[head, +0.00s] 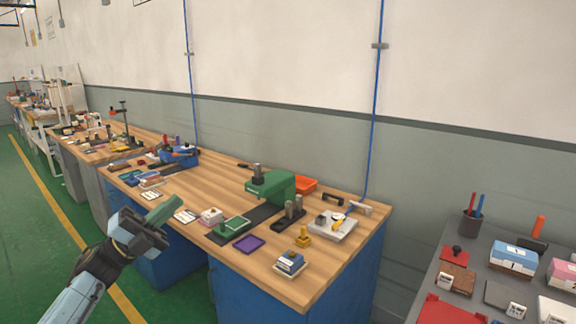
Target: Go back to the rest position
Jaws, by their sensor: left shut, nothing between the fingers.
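My left gripper (166,210) is in the lower left of the head view, on the arm that comes in from the bottom left. It is shut and empty, pointing up and to the right. In the picture it lies in front of the near edge of the wooden workbench (212,180). I cannot tell how far it is from the bench edge. My right gripper is not in view.
The wooden workbench carries a green machine (270,188), a purple tray (248,243), a blue bin (178,154) and several small items. A grey table (415,292) with boxes and a pen cup (470,222) stands right. Green floor (30,220) is clear at left.

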